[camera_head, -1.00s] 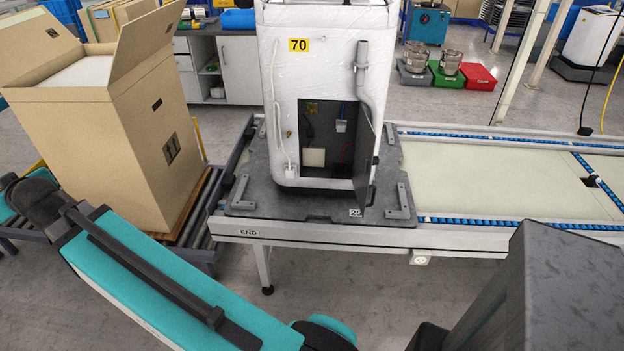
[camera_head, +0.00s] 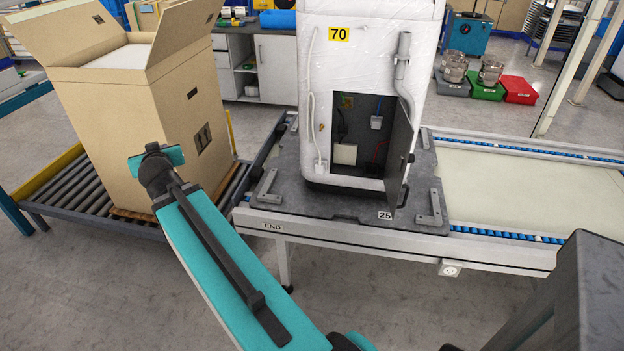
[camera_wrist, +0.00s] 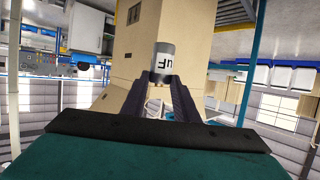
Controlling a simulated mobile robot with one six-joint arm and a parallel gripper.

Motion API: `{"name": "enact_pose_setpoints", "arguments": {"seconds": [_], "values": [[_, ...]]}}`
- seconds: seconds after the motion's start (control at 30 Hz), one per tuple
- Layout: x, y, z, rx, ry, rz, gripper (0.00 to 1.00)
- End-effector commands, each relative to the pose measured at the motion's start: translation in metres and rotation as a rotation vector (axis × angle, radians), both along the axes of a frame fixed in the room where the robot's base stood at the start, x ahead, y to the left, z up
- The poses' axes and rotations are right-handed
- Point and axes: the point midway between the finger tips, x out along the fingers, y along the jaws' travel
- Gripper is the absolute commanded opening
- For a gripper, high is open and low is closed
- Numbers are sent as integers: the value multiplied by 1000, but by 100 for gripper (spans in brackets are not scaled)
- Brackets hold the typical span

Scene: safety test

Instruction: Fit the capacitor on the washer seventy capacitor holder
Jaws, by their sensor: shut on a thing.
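The washer marked 70 (camera_head: 365,75) stands upright on a dark pallet at the end of the conveyor. Its lower panel door (camera_head: 399,165) is open to the right and shows a dark compartment (camera_head: 366,150) with small parts and wires inside. I cannot tell which part is the capacitor holder. In the wrist view my gripper (camera_wrist: 162,84) is shut on the capacitor (camera_wrist: 163,62), a grey cylinder with dark lettering and a dark top. The capacitor is well away from the washer.
A tall open cardboard box (camera_head: 135,110) stands on a roller conveyor (camera_head: 75,195) at left, close to my arm. A pale conveyor (camera_head: 540,195) runs to the right of the washer. Red (camera_head: 519,90) and green crates stand behind. The floor in front is clear.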

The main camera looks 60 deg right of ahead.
Motion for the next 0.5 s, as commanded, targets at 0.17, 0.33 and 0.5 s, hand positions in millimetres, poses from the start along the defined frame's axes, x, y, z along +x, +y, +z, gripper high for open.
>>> {"name": "enact_pose_setpoints", "arguments": {"seconds": [0.17, 0.33, 0.5], "values": [[-28, -63, -29, -1, 5, -147, 5], [-61, -117, -49, -1, 5, -288, 5], [-99, -168, -68, -1, 5, -431, 5]]}}
